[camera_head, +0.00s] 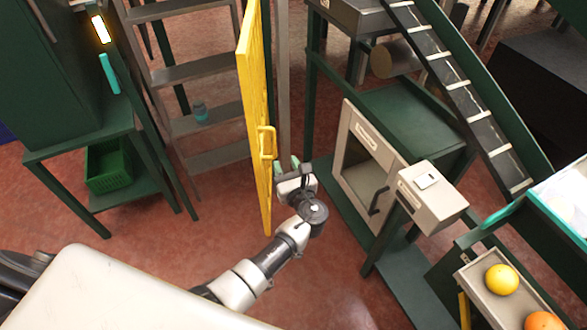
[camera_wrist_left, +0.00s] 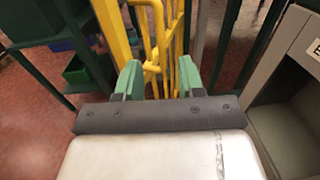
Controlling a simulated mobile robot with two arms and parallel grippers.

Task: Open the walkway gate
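The yellow walkway gate (camera_head: 253,110) stands edge-on in the middle of the head view, in front of a grey stepped ladder. Its yellow handle (camera_head: 266,143) sticks out on the right side. My left gripper (camera_head: 289,165) is just right of and slightly below the handle. In the left wrist view the green fingers of the left gripper (camera_wrist_left: 161,78) are spread apart with nothing held between them. The yellow handle (camera_wrist_left: 152,45) and gate bars show ahead, beyond the fingertips. Contact with the handle cannot be told. My right gripper is not in view.
A grey cabinet (camera_head: 362,163) and control box (camera_head: 432,192) stand right of my left arm. A conveyor (camera_head: 455,85) slopes behind. A tray (camera_head: 473,275) at lower right bears a yellow and an orange fruit. A green crate (camera_head: 108,168) sits left. Red floor is open beside the gate.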

